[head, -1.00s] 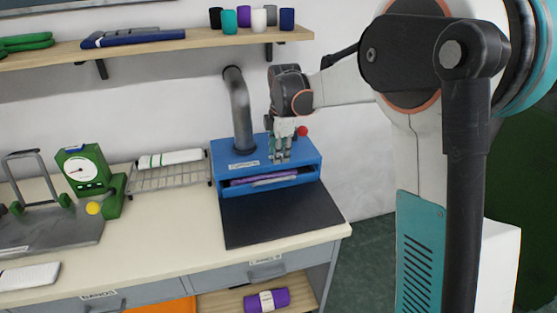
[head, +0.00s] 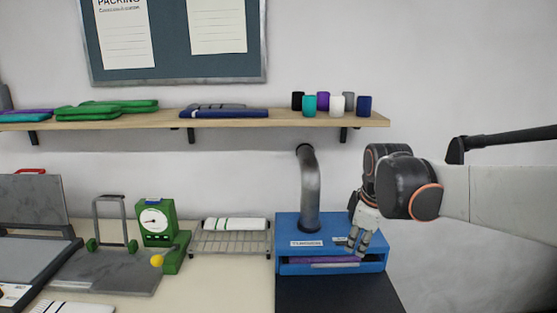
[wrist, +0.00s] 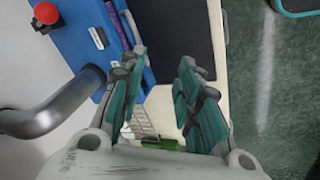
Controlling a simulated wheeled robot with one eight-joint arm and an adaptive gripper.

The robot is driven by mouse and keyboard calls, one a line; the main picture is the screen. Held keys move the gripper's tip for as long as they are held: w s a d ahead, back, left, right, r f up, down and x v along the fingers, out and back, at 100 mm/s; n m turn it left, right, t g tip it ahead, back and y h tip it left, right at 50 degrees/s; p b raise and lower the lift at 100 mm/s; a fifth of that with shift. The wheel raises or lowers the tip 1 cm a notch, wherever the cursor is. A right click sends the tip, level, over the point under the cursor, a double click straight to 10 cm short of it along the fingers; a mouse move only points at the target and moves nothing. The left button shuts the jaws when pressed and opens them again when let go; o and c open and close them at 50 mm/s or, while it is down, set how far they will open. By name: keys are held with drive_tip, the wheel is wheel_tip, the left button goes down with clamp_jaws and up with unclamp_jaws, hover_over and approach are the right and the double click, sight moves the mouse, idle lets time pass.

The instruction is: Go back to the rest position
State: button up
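My gripper (head: 357,243) is at the right side of the blue box machine in the head view, with its fingers in front of the box's right part. In the wrist view my gripper (wrist: 163,75) has its two teal fingers spread apart, with nothing between them. The blue box (head: 287,228) stands on the worktop under a grey pipe (head: 310,190). A purple item (head: 335,259) lies in its front slot. I cannot tell how far the fingers are from the box. My arm reaches in from the right.
A red button (wrist: 46,13) on the box shows in the wrist view. A dark mat (head: 335,295) lies before the box. A wire rack (head: 230,240) with a white roll and a green dial scale (head: 155,222) stand to the left. A shelf (head: 250,120) with cups hangs above.

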drive_tip(key=s+f+m+t, duration=0.2)
drive_tip(key=s+m, duration=0.9)
drive_tip(key=s, duration=1.1)
drive_tip(key=shift+a+f+m+t, duration=0.15)
drive_tip(key=shift+f+m+t, duration=0.25)
drive_tip(key=shift+t, duration=0.3)
